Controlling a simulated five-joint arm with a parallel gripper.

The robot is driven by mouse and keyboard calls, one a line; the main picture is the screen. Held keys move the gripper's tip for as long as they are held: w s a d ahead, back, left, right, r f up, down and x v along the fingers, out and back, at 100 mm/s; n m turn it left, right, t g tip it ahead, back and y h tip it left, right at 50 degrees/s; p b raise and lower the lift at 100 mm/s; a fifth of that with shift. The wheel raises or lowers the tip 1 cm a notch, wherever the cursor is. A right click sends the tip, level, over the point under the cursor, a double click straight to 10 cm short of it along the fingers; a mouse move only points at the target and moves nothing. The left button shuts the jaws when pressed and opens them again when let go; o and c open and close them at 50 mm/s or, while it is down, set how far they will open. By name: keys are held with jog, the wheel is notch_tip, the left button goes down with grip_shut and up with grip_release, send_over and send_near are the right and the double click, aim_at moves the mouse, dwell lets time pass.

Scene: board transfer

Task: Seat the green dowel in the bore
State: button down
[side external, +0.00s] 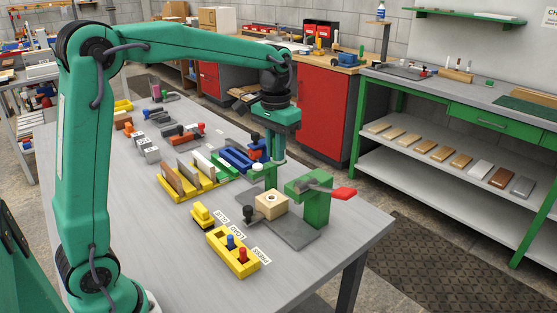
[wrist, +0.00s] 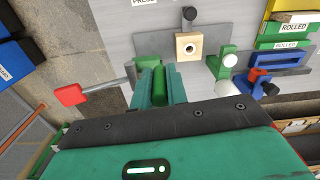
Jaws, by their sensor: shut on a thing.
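My gripper (wrist: 159,84) is shut on the green dowel (wrist: 158,80), which shows between the jaws in the wrist view. In the side view my gripper (side external: 278,158) hangs over the far side of the bench fixture, above the bench; the dowel cannot be told apart from the green jaws there. The wooden block (side external: 271,207) with the dark round bore sits on a grey plate in the side view. In the wrist view the block (wrist: 188,52) lies beyond the dowel and a little to the right, with the bore open and empty-looking. Dowel and block are apart.
A green press (side external: 317,207) with a red handle (side external: 344,193) stands right beside the block. A black knob (side external: 249,214) is at its left. A yellow holder (side external: 218,257) with blue and red pegs is in front. Yellow racks (side external: 190,190) and a blue fixture (side external: 236,158) stand behind.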

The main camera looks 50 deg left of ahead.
jog(key=w+a+n, duration=0.3)
jog(key=w+a, duration=0.1)
jog(key=a, duration=0.4)
notch_tip(320, 180, down, 11)
jog(key=shift+w+d, duration=0.2)
jog(key=shift+d, duration=0.05)
jog(key=shift+f, duration=0.2)
dwell(0.3)
jog(key=shift+f, duration=2.7)
jog(key=shift+f, duration=0.8)
jog(key=shift+r, duration=0.55)
dwell(0.3)
jog(key=shift+f, duration=0.25)
dwell(1.4)
